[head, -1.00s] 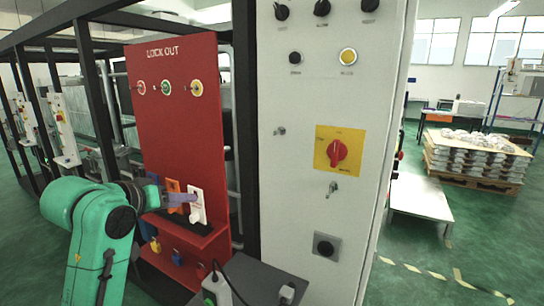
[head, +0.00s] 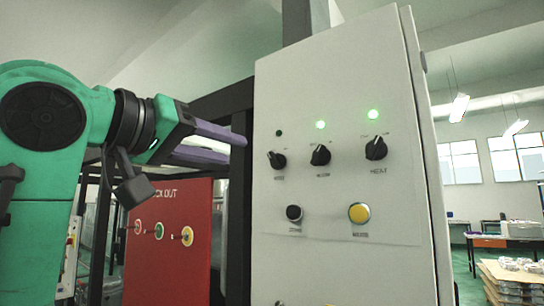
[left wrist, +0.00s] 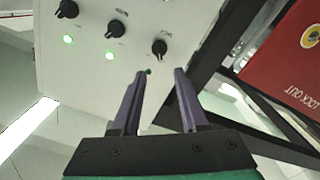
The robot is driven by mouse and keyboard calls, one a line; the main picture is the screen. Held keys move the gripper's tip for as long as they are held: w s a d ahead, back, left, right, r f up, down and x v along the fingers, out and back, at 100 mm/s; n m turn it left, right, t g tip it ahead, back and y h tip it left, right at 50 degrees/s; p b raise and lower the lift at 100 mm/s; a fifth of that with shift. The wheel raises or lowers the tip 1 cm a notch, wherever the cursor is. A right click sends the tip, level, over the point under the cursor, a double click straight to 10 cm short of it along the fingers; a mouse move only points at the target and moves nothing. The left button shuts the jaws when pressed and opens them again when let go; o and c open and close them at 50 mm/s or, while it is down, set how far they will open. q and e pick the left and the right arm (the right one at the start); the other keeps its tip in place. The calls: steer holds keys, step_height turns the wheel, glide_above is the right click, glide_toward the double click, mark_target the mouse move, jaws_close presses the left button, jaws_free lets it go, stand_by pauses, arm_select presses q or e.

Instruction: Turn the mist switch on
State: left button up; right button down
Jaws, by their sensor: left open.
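The white control panel (head: 345,200) carries a row of three black rotary knobs with small labels that I cannot read surely, so I cannot tell which is the mist switch. The left knob (head: 277,160) has a dark lamp (head: 279,133) above it. The middle knob (head: 320,154) and right knob (head: 376,148) have lit green lamps. My left gripper (head: 236,149) is open and empty, left of the panel and apart from the left knob. In the left wrist view, turned over, the left knob (left wrist: 160,47) and its dark lamp (left wrist: 148,71) lie just beyond the open fingertips (left wrist: 161,72).
A black button (head: 294,212) and a yellow button (head: 359,212) sit below the knobs. A red lockout board (head: 170,255) stands left of the panel, beneath my left arm. Dark frame posts (head: 238,200) stand between them. The space before the panel is clear.

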mark_target(272, 161)
arm_select(q)
steer(key=p+x, duration=0.2)
steer(key=x, duration=0.2)
steer(key=p+x, duration=0.2)
steer(key=x, duration=0.3)
steer(key=shift+d+r, duration=0.15)
steer(key=shift+r, duration=0.1)
steer(key=x, duration=0.1)
steer(key=p+x, duration=0.1)
steer(key=x, duration=0.1)
steer(key=shift+f, duration=0.3)
steer(key=shift+s, duration=0.1)
steer(key=shift+s+a, duration=0.25)
steer(key=shift+a, duration=0.15)
steer(key=shift+s+a+r, duration=0.1)
steer(key=shift+s+a, duration=0.05)
steer(key=shift+s, duration=0.05)
steer(key=shift+w, duration=0.1)
jaws_close()
arm_select(e)
steer(key=r, duration=0.1)
steer(key=s+a+r, duration=0.1)
steer(key=r, duration=0.1)
steer(key=s+r, duration=0.1)
steer(key=r, duration=0.1)
steer(key=shift+a+r, duration=0.15)
steer(key=shift+r, duration=0.1)
